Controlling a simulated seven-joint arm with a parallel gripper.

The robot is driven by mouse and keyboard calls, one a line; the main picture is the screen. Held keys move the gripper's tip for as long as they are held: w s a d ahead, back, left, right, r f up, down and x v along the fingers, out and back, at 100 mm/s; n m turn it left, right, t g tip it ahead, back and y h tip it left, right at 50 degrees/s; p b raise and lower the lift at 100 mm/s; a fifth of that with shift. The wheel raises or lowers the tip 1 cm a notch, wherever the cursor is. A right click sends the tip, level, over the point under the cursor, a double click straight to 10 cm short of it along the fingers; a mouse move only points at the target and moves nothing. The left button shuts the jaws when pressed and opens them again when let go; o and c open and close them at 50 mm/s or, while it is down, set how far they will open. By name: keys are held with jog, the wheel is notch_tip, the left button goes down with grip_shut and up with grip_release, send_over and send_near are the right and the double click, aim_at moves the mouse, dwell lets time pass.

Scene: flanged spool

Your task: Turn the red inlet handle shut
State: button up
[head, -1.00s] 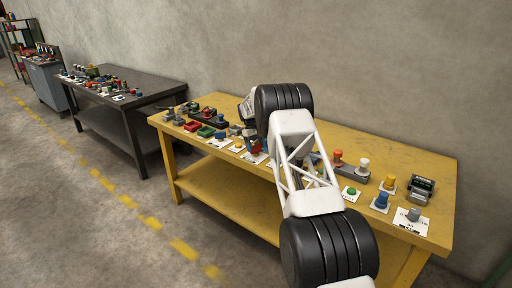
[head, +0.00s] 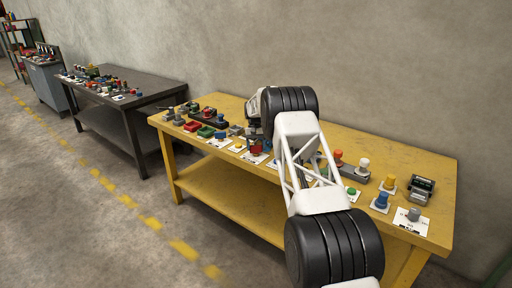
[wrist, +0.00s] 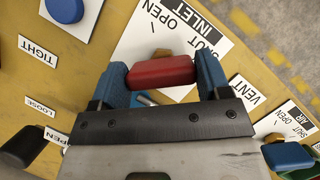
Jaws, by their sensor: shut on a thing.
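The red inlet handle (wrist: 162,71) is a rounded bar seen in the wrist view, lying crosswise between the two blue fingers of my gripper (wrist: 163,76). The fingers press on its two ends. A brown-yellow part (wrist: 160,53) shows just beyond the handle. The white INLET card (wrist: 150,30) with SHUT and OPEN marks lies around it, partly hidden by the handle and my gripper. I cannot tell which mark the handle points to. In the head view my own arm covers much of the grip area.
In the wrist view a VENT card (wrist: 244,91), an AIR card (wrist: 290,120) and a blue knob (wrist: 288,156) lie right. TIGHT (wrist: 38,50) and LOOSE labels and a blue round knob (wrist: 65,8) lie left. The yellow bench (head: 400,152) holds several other controls.

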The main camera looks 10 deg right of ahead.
jog(key=o, duration=0.9)
jog(key=v, duration=0.8)
